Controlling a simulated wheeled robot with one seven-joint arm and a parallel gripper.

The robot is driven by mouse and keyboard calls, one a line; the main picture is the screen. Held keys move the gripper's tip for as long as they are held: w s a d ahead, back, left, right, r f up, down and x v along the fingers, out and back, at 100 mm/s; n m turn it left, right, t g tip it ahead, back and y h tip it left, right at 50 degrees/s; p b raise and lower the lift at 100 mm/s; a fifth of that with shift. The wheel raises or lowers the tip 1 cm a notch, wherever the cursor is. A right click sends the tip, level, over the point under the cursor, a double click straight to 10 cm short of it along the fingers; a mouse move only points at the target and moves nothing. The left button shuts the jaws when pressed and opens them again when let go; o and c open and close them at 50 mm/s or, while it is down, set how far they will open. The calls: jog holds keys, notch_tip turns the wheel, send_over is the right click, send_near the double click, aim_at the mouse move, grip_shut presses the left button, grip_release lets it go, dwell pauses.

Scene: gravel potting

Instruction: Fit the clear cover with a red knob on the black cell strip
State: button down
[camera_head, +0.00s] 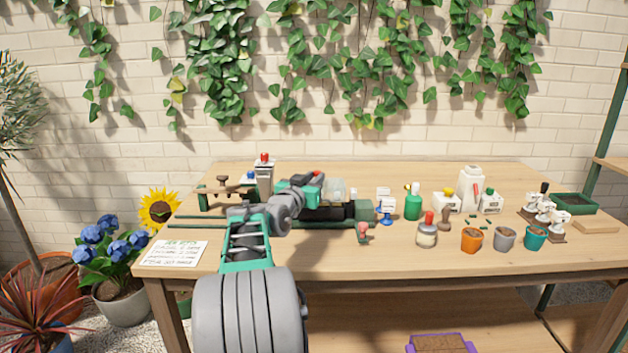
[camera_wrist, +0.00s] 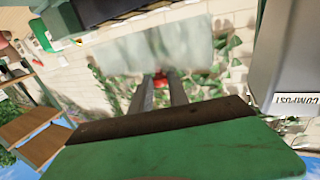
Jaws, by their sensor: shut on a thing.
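The clear cover (camera_head: 335,189) is at the end of my arm in the head view, over or just above a dark block that looks like the black cell strip (camera_head: 330,213). I cannot tell whether they touch. In the wrist view the cover (camera_wrist: 150,50) is a pale, see-through band beyond the fingertips. Its red knob (camera_wrist: 160,81) sits between the two grey fingers. My gripper (camera_wrist: 160,88) is shut on the knob; in the head view my gripper (camera_head: 318,180) hides part of the scene behind it.
A long green rail (camera_head: 220,223) runs along the table. A green bottle (camera_head: 413,205), a small red-topped jar (camera_head: 427,233) and several pots, including an orange pot (camera_head: 471,240), stand to the right. The front table edge is mostly clear.

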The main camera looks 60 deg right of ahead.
jog(key=shift+f, duration=0.1)
jog(key=shift+f+b, duration=0.55)
jog(key=shift+b, duration=0.25)
jog(key=shift+f, duration=0.1)
jog(key=shift+f+b, duration=0.45)
jog(key=shift+b, duration=0.25)
jog(key=shift+f+b, duration=0.1)
jog(key=shift+b, duration=0.3)
dwell(0.3)
jog(key=c, duration=0.8)
grip_release()
